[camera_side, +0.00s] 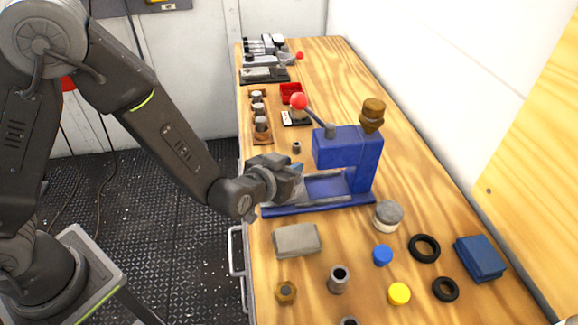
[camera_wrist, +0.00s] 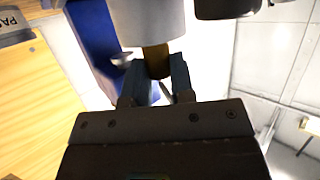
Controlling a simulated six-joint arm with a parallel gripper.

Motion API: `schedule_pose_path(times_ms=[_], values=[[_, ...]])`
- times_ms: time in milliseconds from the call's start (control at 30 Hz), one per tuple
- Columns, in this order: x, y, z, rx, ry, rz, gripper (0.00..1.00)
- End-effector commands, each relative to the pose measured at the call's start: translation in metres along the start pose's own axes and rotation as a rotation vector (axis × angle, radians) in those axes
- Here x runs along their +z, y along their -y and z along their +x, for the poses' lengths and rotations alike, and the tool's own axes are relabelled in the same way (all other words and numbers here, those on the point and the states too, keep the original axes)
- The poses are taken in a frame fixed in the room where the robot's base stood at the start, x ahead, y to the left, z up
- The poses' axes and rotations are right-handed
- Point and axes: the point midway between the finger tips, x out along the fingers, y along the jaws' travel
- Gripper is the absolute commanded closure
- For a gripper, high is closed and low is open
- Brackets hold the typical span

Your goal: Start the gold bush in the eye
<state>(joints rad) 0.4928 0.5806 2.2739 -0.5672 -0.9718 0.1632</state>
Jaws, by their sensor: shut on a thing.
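My gripper (camera_wrist: 157,85) is shut on the gold bush (camera_wrist: 155,60), a short brass-coloured cylinder, in the wrist view. A pale grey cylindrical part (camera_wrist: 147,18) sits directly above the bush in that picture and overlaps its top end. I cannot tell whether they touch or whether this part is the eye. In the side view my gripper (camera_side: 296,172) is at the left, open side of the blue press (camera_side: 335,148), above its base. The bush is hidden there by the gripper. The eye cannot be made out clearly.
The press has a red-knobbed lever (camera_side: 299,101). In front lie a grey block (camera_side: 297,240), a hex nut (camera_side: 286,292), a steel sleeve (camera_side: 338,280), blue (camera_side: 382,255) and yellow (camera_side: 399,294) caps and black rings (camera_side: 424,248). A grey-white round pot (camera_side: 388,215) stands near the base.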

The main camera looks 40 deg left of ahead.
Motion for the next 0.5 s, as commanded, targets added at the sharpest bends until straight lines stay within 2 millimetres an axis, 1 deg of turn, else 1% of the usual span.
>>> schedule_pose_path(times_ms=[500], values=[[0.0056,-0.0001,0.0023,0.0,0.0,0.0,1.0]])
